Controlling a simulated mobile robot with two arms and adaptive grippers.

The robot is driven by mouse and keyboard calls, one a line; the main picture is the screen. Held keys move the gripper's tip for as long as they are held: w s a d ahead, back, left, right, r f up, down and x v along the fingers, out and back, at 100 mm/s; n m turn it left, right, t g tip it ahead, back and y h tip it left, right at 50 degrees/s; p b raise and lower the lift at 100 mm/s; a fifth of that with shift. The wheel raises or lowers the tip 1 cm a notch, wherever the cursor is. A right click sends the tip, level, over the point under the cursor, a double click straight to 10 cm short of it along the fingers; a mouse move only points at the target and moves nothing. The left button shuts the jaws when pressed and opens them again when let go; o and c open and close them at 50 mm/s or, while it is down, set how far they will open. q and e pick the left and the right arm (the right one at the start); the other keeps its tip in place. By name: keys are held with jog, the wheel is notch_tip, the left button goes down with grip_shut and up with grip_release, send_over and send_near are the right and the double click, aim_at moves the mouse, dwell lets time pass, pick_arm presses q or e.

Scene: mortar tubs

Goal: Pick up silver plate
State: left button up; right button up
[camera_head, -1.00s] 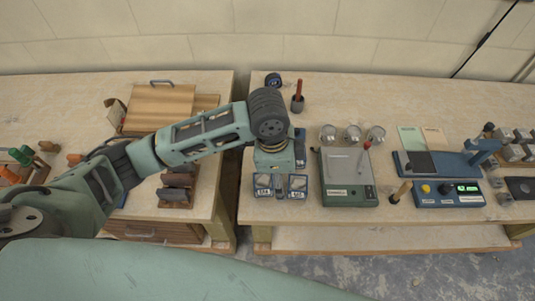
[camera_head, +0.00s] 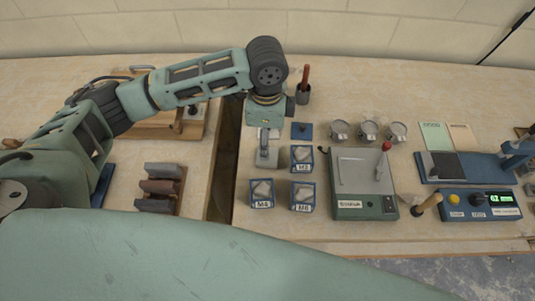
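A light grey metallic piece with a flat lower end (camera_head: 266,157) shows directly below my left wrist, behind the small blue tubs. It may be the silver plate, or partly my fingers; I cannot tell which. My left gripper (camera_head: 267,136) points down there, and its fingertips are not clear. Whether it touches or holds the piece cannot be seen. Labelled blue tubs with pale contents stand at M2 (camera_head: 302,158), M4 (camera_head: 262,193) and M6 (camera_head: 302,194). My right gripper is not in view.
A small blue square plate (camera_head: 301,131) lies beside the gripper. A dark cup with a red-handled tool (camera_head: 303,92), round metal tins (camera_head: 368,131), a green machine (camera_head: 361,184) and a blue instrument (camera_head: 480,203) stand to the right. A gap (camera_head: 225,160) separates the two tables.

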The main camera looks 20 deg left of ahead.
pick_arm(q)
jog(key=shift+w+a+f, duration=0.1)
jog(key=shift+w+f, duration=0.25)
jog(key=shift+f, duration=0.35)
jog(key=shift+w+a+f, duration=0.1)
jog(key=shift+w+f, duration=0.15)
jog(key=shift+f, duration=0.05)
jog(key=shift+w+f, duration=0.1)
jog(key=shift+f, duration=0.3)
jog(key=shift+s+f, duration=0.3)
jog(key=shift+f, duration=0.45)
jog(key=f+p, duration=0.1)
jog(key=f, duration=0.3)
jog(key=shift+s+d+f+p, duration=0.2)
jog(key=shift+f+p, duration=0.05)
jog(key=shift+p, duration=0.15)
jog(key=shift+f, duration=0.25)
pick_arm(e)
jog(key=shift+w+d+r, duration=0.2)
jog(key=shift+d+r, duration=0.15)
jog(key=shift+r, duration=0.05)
pick_arm(q)
jog(key=shift+c, duration=0.6)
jog(key=shift+r, duration=0.1)
jog(key=c, duration=1.3)
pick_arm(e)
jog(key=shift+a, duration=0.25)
